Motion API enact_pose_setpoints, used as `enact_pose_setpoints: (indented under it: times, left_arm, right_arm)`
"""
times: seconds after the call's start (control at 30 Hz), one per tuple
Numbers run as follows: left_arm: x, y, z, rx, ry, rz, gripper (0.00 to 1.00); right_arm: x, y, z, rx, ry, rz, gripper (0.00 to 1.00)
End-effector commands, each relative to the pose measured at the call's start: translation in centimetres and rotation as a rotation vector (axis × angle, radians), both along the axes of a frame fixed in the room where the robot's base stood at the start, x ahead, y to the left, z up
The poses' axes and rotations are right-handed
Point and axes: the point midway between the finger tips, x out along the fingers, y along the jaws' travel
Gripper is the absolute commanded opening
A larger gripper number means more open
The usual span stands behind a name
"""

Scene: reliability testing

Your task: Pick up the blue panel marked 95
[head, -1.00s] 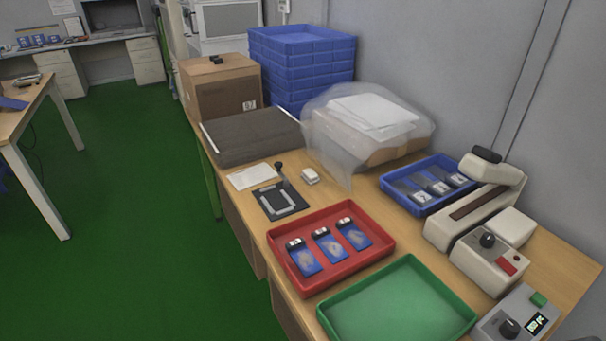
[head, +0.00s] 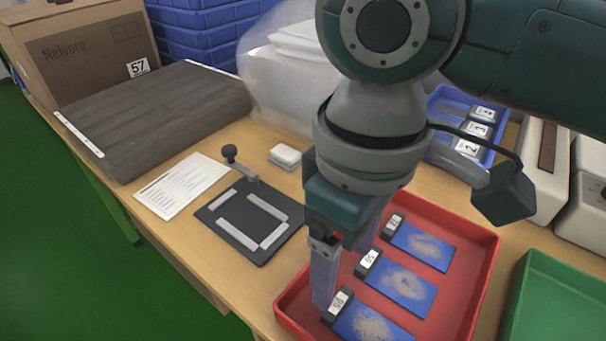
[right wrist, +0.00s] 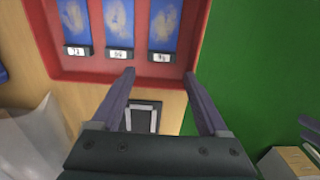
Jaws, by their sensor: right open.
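Three blue panels, each with a black end block and white number label, lie in a row in the red tray (head: 478,262). The nearest panel (head: 372,323) has a label that seems to read 95; it also shows at the right of the row in the right wrist view (right wrist: 165,25). The middle panel (head: 402,286) and far panel (head: 424,246) have other labels, hard to read. My right gripper (head: 343,278) is open and empty, pointing down by the nearest panel's labelled end. In the right wrist view its fingertips (right wrist: 159,74) straddle that end's line.
A green tray (head: 558,312) stands right of the red tray. A black plate with a grey frame (head: 247,222), a paper sheet (head: 182,186) and a small white box (head: 285,156) lie to the left. A blue tray (head: 440,150) stands behind my right arm.

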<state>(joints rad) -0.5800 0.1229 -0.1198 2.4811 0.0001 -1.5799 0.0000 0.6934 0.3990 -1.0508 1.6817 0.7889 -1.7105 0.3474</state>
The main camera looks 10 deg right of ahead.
Motion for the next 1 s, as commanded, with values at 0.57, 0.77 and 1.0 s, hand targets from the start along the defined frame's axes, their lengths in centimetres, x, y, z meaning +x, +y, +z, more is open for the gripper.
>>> enact_pose_setpoints:
  times: [0.57, 0.77, 1.0]
  left_arm:
    - [-0.1, -0.2, -2.4, -0.008, 0.004, 0.005, 0.50]
    - [-0.1, -0.1, -2.3, -0.003, 0.003, 0.002, 0.50]
    - [0.0, 0.0, -2.3, 0.002, 0.002, -0.002, 0.50]
  right_arm:
    - [-0.2, 0.1, -7.3, 0.002, -0.001, 0.002, 0.78]
    - [-0.2, 0.1, -7.5, 0.001, -0.002, 0.003, 0.78]
    - [-0.2, 0.1, -7.5, 0.002, -0.002, 0.003, 0.57]
